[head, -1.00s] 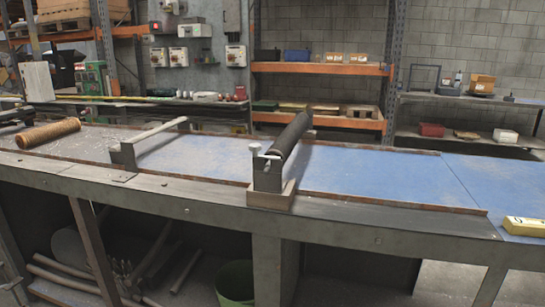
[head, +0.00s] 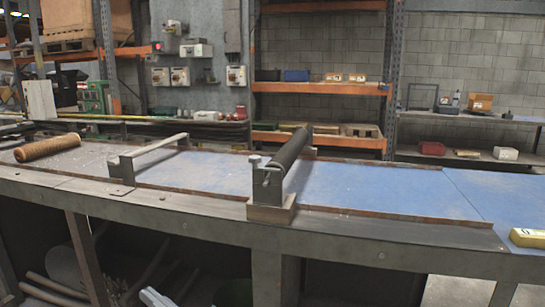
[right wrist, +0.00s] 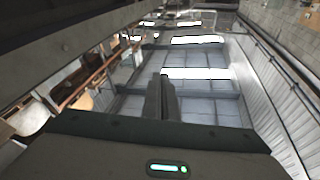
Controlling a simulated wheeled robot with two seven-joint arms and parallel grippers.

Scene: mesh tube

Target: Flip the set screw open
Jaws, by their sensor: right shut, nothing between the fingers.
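The set screw (head: 255,160) has a small pale head and sits at the left of the top of a grey end bracket (head: 268,185). The bracket holds the near end of a dark roller (head: 291,151) and stands on a wooden block at the bench's front edge. Whether the screw is turned open cannot be told at this size. My right gripper (right wrist: 163,84) is shut and empty in the right wrist view, with only blurred room surfaces beyond it. My left gripper is not in view.
The long bench has a blue mesh surface (head: 370,185) with raised edge strips. A pale bar (head: 155,147) on grey brackets and a brown mesh roll (head: 47,147) lie to the left. The space before the bench looks clear.

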